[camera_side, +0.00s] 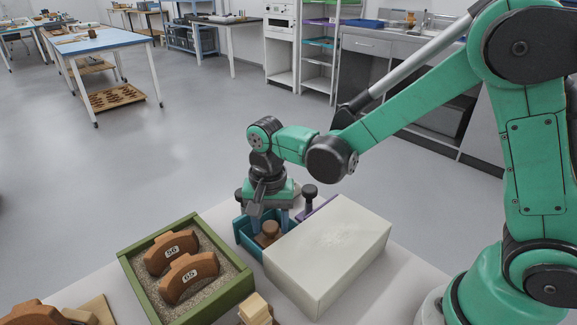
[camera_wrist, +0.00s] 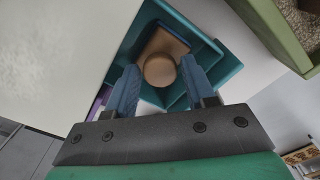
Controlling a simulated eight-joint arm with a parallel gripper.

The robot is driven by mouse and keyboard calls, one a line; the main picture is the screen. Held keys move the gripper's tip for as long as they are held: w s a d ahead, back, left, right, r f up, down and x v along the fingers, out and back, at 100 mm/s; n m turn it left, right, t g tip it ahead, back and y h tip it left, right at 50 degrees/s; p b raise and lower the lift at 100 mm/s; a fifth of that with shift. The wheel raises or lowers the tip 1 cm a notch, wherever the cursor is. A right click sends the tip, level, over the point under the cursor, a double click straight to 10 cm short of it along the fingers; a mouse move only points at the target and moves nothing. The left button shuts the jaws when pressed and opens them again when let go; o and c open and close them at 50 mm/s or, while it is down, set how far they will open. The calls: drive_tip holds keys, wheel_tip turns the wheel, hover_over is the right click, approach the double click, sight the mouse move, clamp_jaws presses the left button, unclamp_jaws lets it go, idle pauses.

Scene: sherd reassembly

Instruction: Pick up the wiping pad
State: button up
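The wiping pad, a brown block with a round tan knob (camera_side: 270,229), sits in a teal open-topped bin (camera_side: 243,232). In the wrist view the knob (camera_wrist: 160,70) shows between my fingers, with the pad's flat base beyond it and the bin's walls (camera_wrist: 228,68) around it. My gripper (camera_side: 268,216) points down over the bin. Its two blue fingers (camera_wrist: 158,66) are apart, one on each side of the knob. I see a gap on the left of the knob; whether the right finger touches it, I cannot tell.
A large white block (camera_side: 330,250) stands close against the bin's right side. A green-framed sand tray (camera_side: 188,305) holding two brown sherds, labelled 66 and 65 (camera_side: 188,277), lies to the left. A dark knobbed tool (camera_side: 310,192) stands behind, by a purple holder.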

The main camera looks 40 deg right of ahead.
sight(271, 225)
clamp_jaws()
drive_tip(key=shift+r, duration=0.1)
wheel_tip(271, 225, up, 20)
idle(0.6)
